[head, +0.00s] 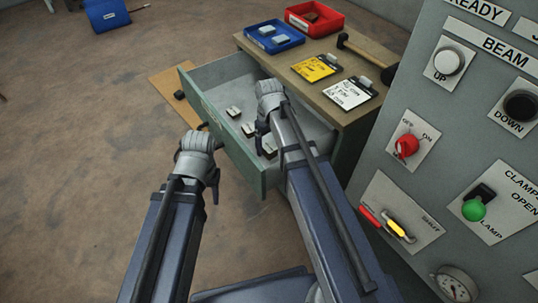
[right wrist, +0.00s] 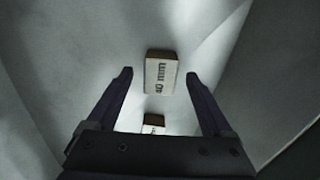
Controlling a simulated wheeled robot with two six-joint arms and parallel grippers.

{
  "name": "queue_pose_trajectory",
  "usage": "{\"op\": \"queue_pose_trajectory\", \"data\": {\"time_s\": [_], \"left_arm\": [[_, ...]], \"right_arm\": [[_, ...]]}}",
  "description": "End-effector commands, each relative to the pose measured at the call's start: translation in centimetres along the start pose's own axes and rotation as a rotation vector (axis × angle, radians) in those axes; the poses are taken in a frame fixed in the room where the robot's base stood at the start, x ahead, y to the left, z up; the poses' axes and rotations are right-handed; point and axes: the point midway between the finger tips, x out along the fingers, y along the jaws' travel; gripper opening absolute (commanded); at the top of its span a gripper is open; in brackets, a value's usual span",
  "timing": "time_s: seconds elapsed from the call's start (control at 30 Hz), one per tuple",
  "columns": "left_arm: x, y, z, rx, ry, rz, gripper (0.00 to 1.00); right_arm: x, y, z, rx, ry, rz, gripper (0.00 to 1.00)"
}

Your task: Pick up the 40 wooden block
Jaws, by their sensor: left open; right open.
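A pale wooden block marked "40 mm" (right wrist: 162,74) lies in the drawer. In the right wrist view it shows upper middle, between the spread fingertips of my right gripper (right wrist: 159,76), which is open and not gripping it. In the head view my right gripper (head: 262,128) hangs over the open drawer (head: 218,72). Small blocks (head: 233,111) (head: 248,129) lie on the drawer floor, and another (head: 269,149) is partly hidden by my right arm. Which is the 40 one cannot be told there. My left gripper (head: 212,178) is open outside the drawer front.
A second block (right wrist: 153,121) lies nearer my palm in the right wrist view. The bench top holds a blue tray (head: 274,46), a red tray (head: 318,31), a yellow card (head: 314,68), a white card (head: 348,94) and a hammer (head: 345,41). A control panel (head: 445,130) stands at right.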

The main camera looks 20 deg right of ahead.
Motion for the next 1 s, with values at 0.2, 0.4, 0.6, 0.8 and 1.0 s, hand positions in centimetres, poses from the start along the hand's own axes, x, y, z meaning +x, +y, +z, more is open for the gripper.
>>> {"op": "queue_pose_trajectory", "data": {"time_s": [0.2, 0.4, 0.6, 0.8, 1.0], "left_arm": [[1.67, 0.16, -0.10, 0.000, 0.000, 0.000, 0.50], [1.50, 0.14, -0.09, 0.000, 0.000, 0.000, 0.50], [1.50, 0.14, -0.09, 0.000, 0.000, 0.000, 0.50], [1.50, 0.15, -0.09, 0.000, 0.000, 0.000, 0.50], [1.51, 0.14, -0.09, 0.000, 0.000, 0.000, 0.50]], "right_arm": [[1.68, -0.02, 0.02, 0.000, 0.000, 0.000, 0.85], [1.51, -0.02, 0.02, 0.000, 0.000, 0.000, 0.83], [1.51, -0.02, 0.02, 0.000, 0.000, 0.000, 0.60], [1.51, -0.02, 0.02, 0.000, 0.000, 0.000, 0.38], [1.52, -0.02, 0.02, 0.000, 0.000, 0.000, 0.15]]}}
